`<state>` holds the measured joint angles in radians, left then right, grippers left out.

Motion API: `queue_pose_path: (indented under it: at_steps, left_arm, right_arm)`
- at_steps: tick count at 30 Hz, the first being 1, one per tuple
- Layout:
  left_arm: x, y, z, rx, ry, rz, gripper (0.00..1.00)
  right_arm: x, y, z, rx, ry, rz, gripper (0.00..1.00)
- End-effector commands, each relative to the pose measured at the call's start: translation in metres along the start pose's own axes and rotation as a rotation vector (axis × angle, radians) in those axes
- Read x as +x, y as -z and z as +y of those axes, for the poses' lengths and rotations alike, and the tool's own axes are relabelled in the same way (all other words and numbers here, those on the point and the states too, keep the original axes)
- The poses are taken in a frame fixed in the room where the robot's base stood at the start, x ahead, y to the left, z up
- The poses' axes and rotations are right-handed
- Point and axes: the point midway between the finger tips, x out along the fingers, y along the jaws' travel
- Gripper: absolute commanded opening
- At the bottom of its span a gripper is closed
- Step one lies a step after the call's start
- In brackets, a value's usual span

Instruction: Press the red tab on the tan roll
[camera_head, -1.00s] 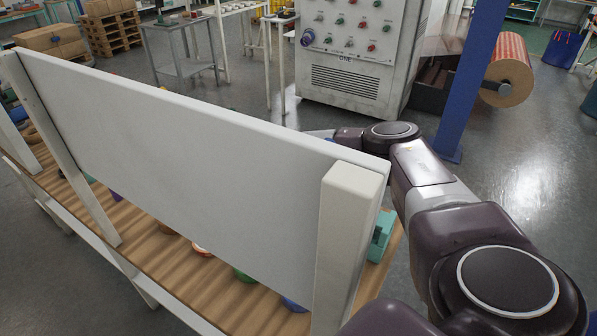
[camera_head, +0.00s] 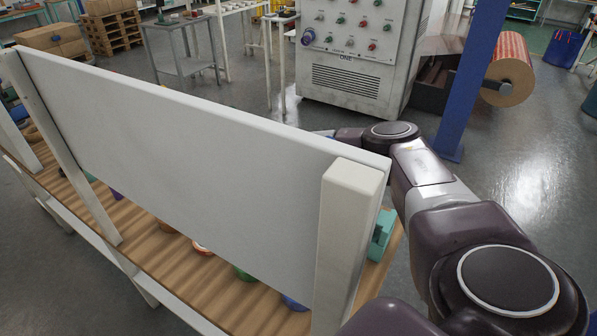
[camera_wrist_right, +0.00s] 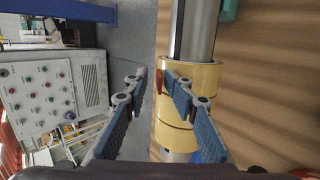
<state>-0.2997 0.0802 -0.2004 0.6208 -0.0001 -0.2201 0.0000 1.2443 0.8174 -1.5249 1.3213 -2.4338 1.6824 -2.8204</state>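In the right wrist view a tan roll (camera_wrist_right: 201,75) sits on a metal rod, with more tan rolls (camera_wrist_right: 174,137) stacked beside it. A small dark red tab (camera_wrist_right: 159,82) stands at the tan roll's left edge. My right gripper (camera_wrist_right: 155,76) is open, with one blue-padded finger on each side of the tab. The right finger overlaps the roll in the picture; I cannot tell whether either finger touches the tab. In the head view the white panel hides my right gripper and the tan roll. My left gripper is not in view.
The white panel (camera_head: 200,140) with its thick post (camera_head: 345,240) stands along the wooden table (camera_head: 155,245). Under it show a green roll (camera_head: 243,273), a blue roll (camera_head: 293,303) and a teal object (camera_head: 381,235). A control cabinet (camera_head: 350,60) stands beyond, with open floor between.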

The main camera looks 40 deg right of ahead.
Motion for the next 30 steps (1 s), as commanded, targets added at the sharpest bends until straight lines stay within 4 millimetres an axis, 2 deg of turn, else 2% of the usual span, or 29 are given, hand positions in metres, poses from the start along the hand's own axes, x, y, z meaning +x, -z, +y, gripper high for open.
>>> queue_pose_path:
  at_steps: [5, 8, 15, 21, 30]
  left_arm:
    - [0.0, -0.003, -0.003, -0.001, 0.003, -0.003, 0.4]
    - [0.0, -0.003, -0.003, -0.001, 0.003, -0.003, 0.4]
    - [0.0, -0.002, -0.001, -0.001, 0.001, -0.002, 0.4]
    - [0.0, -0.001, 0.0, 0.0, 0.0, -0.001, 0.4]
    - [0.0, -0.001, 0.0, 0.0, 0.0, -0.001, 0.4]
  right_arm:
    - [-0.001, 0.0, 0.0, 0.0, 0.0, 0.001, 0.25]
    - [-0.008, 0.001, 0.0, 0.0, 0.001, 0.003, 0.25]
    - [-0.047, 0.002, 0.0, -0.001, 0.0, 0.005, 0.25]
    - [-0.071, 0.0, 0.0, 0.0, 0.0, 0.001, 0.25]
    - [-0.075, 0.0, 0.0, 0.0, 0.0, 0.0, 0.25]
